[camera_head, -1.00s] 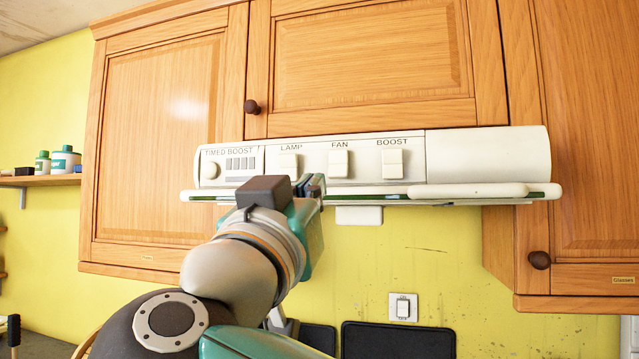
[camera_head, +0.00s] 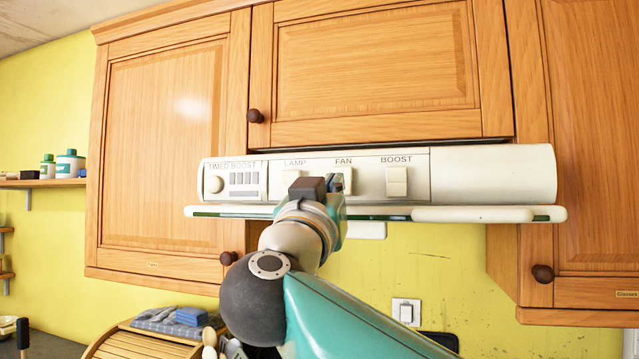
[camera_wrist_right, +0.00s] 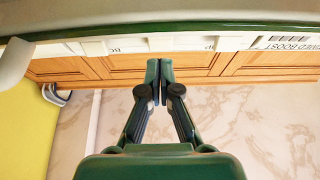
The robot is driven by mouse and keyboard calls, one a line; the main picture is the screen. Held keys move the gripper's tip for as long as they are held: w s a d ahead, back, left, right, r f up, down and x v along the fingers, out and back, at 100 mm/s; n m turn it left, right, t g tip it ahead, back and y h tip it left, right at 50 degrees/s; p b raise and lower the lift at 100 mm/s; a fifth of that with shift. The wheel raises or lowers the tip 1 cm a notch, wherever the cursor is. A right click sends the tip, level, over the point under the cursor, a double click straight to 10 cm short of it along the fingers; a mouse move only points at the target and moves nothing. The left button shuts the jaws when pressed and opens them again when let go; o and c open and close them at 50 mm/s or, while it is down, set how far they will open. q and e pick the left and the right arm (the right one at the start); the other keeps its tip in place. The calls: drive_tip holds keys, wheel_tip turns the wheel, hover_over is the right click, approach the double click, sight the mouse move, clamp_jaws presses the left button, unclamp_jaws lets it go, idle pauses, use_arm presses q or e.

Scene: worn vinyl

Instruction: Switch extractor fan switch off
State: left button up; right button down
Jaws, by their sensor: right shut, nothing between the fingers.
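The extractor hood (camera_head: 490,175) is a long white unit under the wooden cabinets, with a front panel marked TIMED BOOST, LAMP, FAN and BOOST. The fan switch (camera_head: 347,182) is a white rocker below the FAN label, partly hidden by my right gripper. My right gripper (camera_head: 337,184) is shut and empty, its tips at the fan switch; I cannot tell whether they touch it. In the right wrist view its closed fingers (camera_wrist_right: 160,68) point towards the hood's panel (camera_wrist_right: 130,44), which appears upside down. My left gripper is not in view.
The lamp switch (camera_head: 291,178) and boost switch (camera_head: 397,181) flank the fan switch. A thin ledge (camera_head: 380,213) sticks out below the panel. A wall switch (camera_head: 406,312) sits on the yellow wall. A bread bin (camera_head: 135,341) stands lower left.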

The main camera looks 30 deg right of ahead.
drive_tip(key=shift+w+d+f, duration=0.3)
drive_tip(key=shift+w+d, duration=0.15)
drive_tip(key=shift+d, duration=0.05)
drive_tip(key=shift+w+d+f, duration=0.25)
drive_tip(key=shift+w+d, duration=0.15)
drive_tip(key=shift+d, duration=0.05)
